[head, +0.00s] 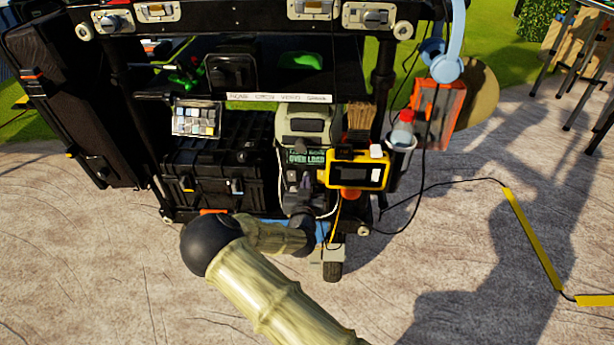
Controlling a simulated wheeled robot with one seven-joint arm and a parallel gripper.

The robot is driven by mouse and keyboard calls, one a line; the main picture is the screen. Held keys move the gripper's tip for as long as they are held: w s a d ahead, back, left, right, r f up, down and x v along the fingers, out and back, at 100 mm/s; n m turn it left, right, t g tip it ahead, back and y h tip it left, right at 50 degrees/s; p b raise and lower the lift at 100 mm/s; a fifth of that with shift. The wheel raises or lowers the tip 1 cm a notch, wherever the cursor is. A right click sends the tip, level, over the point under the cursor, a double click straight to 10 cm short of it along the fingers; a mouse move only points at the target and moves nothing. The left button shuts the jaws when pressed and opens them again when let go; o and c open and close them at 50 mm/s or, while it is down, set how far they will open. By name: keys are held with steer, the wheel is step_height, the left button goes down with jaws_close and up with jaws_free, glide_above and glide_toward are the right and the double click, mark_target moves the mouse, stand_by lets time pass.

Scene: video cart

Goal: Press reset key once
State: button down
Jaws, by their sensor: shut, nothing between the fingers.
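A grey unit with a green-lit display (307,157) is on the front of the cart, at its lower middle. The readable part of the display says "OVER LOAD". My gripper (299,178) is shut and empty just below the display, in front of the unit's lower part. The gripper looks small and dark here, and its fingertips are hard to make out. I cannot pick out the reset key; the unit's lower face is partly covered by my gripper. I cannot tell whether the fingertips touch the unit.
A yellow device (357,171) sits close to the right of the display. A brush, a bottle holder (400,140), an orange box (437,112) and blue headphones (447,60) hang farther right. Black cases (225,165) stand left. Cables run down the front and across the ground.

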steer(key=shift+w, duration=0.2)
stand_by(0.4)
steer(key=s+p, duration=0.1)
steer(key=s, duration=0.6)
stand_by(0.7)
stand_by(0.5)
